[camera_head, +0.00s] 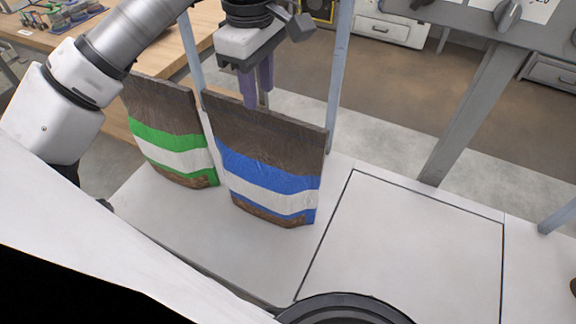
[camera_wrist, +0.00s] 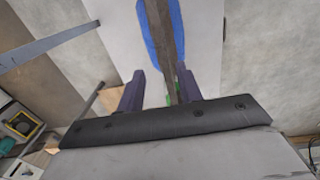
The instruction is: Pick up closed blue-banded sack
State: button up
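The blue-banded sack (camera_head: 268,178) stands upright on a white surface in the head view, brown with blue and white bands. Its top edge looks flat and closed. My gripper (camera_head: 257,100) points down at the middle of that edge, with its purple fingers apart. In the wrist view the sack's narrow brown top (camera_wrist: 161,35), with blue on both sides, runs toward the space between the fingers of my gripper (camera_wrist: 160,74), nearer the right finger. No grip on the sack shows. Whether the fingertips reach below its edge is hard to tell.
A green-banded sack (camera_head: 172,140) stands close on the left. Thin metal posts (camera_head: 340,70) rise behind the sacks. A square outlined panel (camera_head: 405,245) to the right is bare. A dark round rim (camera_head: 345,308) is at the front. A wooden table (camera_head: 165,55) is at the back left.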

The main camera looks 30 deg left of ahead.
aim_at(261, 122)
jog(key=shift+s+a+f, duration=0.1)
jog(key=shift+s+f, duration=0.05)
jog(key=shift+f, duration=0.3)
jog(key=shift+s+a+f, duration=0.1)
jog(key=shift+f, duration=0.35)
jog(key=shift+s+d+f+p, duration=0.1)
jog(key=shift+f+p, duration=0.15)
jog(key=shift+f, duration=0.7)
jog(key=shift+w+d+f+p, duration=0.15)
jog(key=shift+f+p, duration=0.15)
jog(key=shift+f, duration=0.6)
jog(key=shift+s+d+f+p, duration=0.15)
jog(key=shift+f+p, duration=0.1)
jog(key=shift+f, duration=0.7)
grip_shut()
jog(key=shift+r, duration=0.1)
